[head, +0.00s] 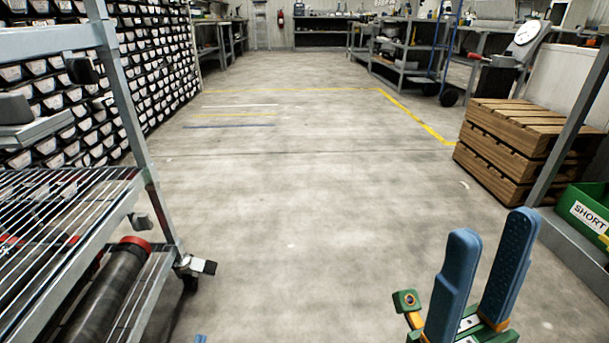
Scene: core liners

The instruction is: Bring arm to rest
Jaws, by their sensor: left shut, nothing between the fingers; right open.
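My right gripper (494,226) stands at the lower right with its two blue fingers pointing up and apart. It is open, with nothing between the fingers and only floor behind them. Of my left gripper (200,339), only a small blue tip shows at the bottom edge, left of the middle. It is shut and empty; the rest of it is below the picture.
A wheeled metal rack (150,180) with a dark red-capped cylinder (105,290) stands close on the left. Wooden crates (525,150) and a green bin (588,208) are on the right. Bare concrete floor (290,200) lies open between them.

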